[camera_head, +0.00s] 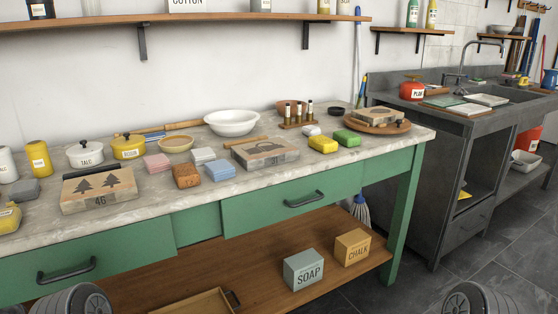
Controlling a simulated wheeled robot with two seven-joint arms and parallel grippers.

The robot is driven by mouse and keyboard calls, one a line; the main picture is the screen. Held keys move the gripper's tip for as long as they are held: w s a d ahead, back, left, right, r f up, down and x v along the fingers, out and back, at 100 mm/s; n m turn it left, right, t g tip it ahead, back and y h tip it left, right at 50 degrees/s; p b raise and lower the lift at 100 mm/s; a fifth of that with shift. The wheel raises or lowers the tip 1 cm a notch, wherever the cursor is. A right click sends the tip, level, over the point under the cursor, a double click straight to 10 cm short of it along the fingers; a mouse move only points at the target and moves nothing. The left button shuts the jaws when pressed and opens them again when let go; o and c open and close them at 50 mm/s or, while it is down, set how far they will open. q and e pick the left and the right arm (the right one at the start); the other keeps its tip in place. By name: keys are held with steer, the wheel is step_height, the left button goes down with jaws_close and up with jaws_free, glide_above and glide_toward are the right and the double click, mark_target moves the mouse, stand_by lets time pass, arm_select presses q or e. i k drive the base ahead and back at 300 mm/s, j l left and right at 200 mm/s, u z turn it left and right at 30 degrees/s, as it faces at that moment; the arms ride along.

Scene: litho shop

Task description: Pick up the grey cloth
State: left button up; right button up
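Two small greyish items on the bench could be the grey cloth, and I cannot tell for certain which. A darker grey folded-looking piece (25,190) lies at the far left, between the yellow jar and the printing stone with trees. Neither of my grippers shows in the head view; only dark rounded parts, probably of my arms, show at the bottom edge.
The green bench (300,178) carries a tree-marked stone (99,200), a brown sponge (186,176), a second stone (265,152), a white bowl (231,123), pots and bottles. A wall shelf (180,18) hangs above. The bench's front strip is mostly clear. A sink (515,92) stands right.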

mark_target(29, 190)
steer(key=u, duration=1.45)
